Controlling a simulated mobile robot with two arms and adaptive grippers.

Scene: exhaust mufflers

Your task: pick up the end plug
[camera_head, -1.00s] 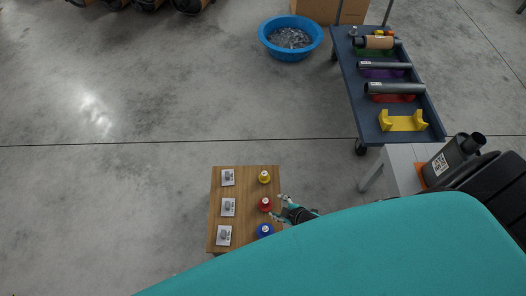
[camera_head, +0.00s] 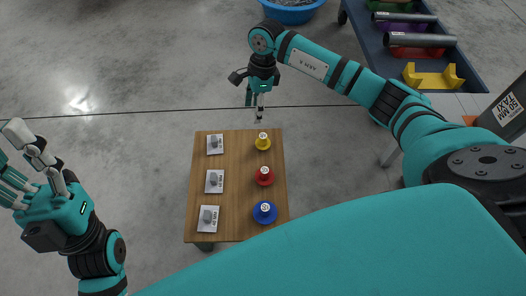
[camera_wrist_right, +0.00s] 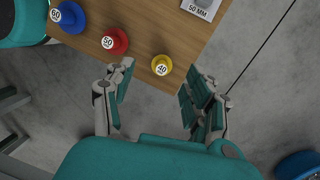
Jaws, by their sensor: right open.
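Three end plugs stand in a column on the right side of a small wooden table (camera_head: 238,217): yellow (camera_head: 263,141), red (camera_head: 264,176) and blue (camera_head: 265,212). In the right wrist view, the yellow plug (camera_wrist_right: 162,65) reads 40, the red plug (camera_wrist_right: 114,41) reads 50 and the blue plug (camera_wrist_right: 69,17) reads 60. My right gripper (camera_head: 258,114) is open and empty, just off the table's far edge near the yellow plug. In the wrist view, the yellow plug lies between and beyond its fingertips (camera_wrist_right: 158,75). My left gripper (camera_head: 22,158) is open and empty at the far left, away from the table.
Cards with small grey parts (camera_head: 215,145) line the table's left side. A blue cart (camera_head: 375,35) with tubes and a yellow cradle (camera_head: 433,78) stands at the upper right. A blue tub (camera_head: 290,12) is at the top. Open floor lies left of the table.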

